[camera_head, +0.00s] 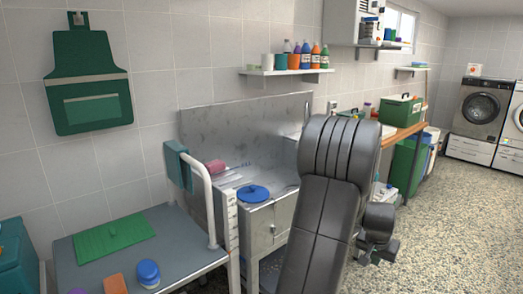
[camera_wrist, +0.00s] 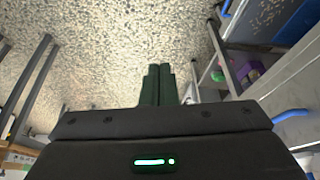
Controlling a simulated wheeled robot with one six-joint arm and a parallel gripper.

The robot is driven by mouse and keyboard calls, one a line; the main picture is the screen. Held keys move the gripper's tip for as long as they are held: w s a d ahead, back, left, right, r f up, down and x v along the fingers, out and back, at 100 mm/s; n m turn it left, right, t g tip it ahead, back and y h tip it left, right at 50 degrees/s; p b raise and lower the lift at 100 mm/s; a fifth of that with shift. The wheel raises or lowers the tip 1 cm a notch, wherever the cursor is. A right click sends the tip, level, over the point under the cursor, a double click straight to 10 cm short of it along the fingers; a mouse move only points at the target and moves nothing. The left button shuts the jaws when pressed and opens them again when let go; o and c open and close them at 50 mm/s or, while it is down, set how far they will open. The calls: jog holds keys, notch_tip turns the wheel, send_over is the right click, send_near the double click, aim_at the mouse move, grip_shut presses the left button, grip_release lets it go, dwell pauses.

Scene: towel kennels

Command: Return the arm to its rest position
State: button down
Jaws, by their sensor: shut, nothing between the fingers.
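My arm (camera_head: 335,190) stands up in the right middle of the head view, dark grey and bent at a rounded upper joint. It blocks part of the metal cabinet and bench behind it. My gripper's fingers do not show clearly in the head view. In the wrist view my gripper (camera_wrist: 158,84) shows as two dark fingers side by side, shut, with nothing between them. Speckled floor (camera_wrist: 125,45) lies beyond the fingertips.
A grey-topped table with a rail (camera_head: 190,262) at the left bears a green mat (camera_head: 113,238), a blue jar (camera_head: 148,272) and an orange block (camera_head: 115,285). A blue disc (camera_head: 252,193) lies on the metal cabinet (camera_head: 262,228). Open floor (camera_head: 455,215) extends right, towards washing machines (camera_head: 480,108).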

jog(key=shift+m, duration=0.7)
jog(key=shift+s+a+b, duration=0.9)
jog(key=shift+s+a, duration=0.7)
jog(key=shift+a, duration=0.05)
